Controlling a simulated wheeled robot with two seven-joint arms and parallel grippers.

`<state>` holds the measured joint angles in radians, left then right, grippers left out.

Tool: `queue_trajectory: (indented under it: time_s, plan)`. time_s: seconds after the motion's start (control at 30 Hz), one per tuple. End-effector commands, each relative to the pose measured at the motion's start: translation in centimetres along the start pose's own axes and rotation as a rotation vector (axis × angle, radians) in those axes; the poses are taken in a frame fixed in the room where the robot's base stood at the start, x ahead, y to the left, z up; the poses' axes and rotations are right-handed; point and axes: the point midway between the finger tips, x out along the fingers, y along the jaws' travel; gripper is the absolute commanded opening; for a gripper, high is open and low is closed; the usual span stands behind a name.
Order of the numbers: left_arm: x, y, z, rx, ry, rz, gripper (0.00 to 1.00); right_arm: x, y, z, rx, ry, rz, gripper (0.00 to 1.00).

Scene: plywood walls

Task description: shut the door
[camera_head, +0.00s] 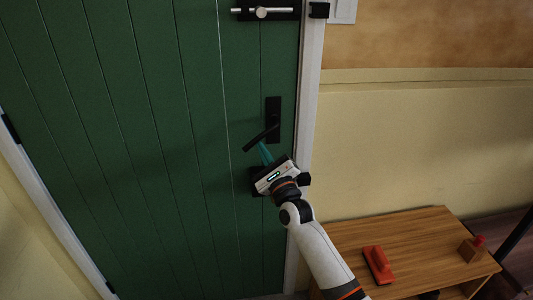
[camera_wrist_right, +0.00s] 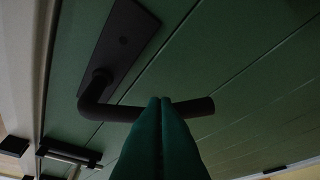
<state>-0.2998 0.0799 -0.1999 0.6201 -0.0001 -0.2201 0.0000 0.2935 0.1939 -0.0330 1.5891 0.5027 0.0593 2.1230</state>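The green plank door (camera_head: 170,130) stands in its white frame (camera_head: 309,100). Its right edge lies close along the frame, and I see no clear gap in the head view. A black lever handle (camera_head: 260,138) slants down to the left from its dark backplate (camera_head: 273,108). The lever also shows in the wrist view (camera_wrist_right: 108,112). My right gripper (camera_head: 265,152) has its teal fingers together with nothing between them. In the wrist view its fingertips (camera_wrist_right: 160,101) overlap the lever near its free end. Whether they touch it I cannot tell. My left gripper is out of view.
A sliding bolt (camera_head: 262,12) sits high on the door, with a black keeper (camera_head: 319,10) on the frame.

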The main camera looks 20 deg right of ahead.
Motion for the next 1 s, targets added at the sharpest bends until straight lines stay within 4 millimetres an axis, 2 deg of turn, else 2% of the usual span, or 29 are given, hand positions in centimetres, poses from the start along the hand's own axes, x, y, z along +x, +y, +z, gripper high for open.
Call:
queue_trajectory:
  time_s: [0.7, 1.0]
  plan:
    - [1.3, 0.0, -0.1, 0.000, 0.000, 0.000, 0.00, 1.5, -0.2, -3.0, 0.408, 0.003, 0.206, 0.00]
    - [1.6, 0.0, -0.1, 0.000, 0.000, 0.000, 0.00, 1.9, 0.1, -3.7, 0.502, 0.003, 0.255, 0.00]
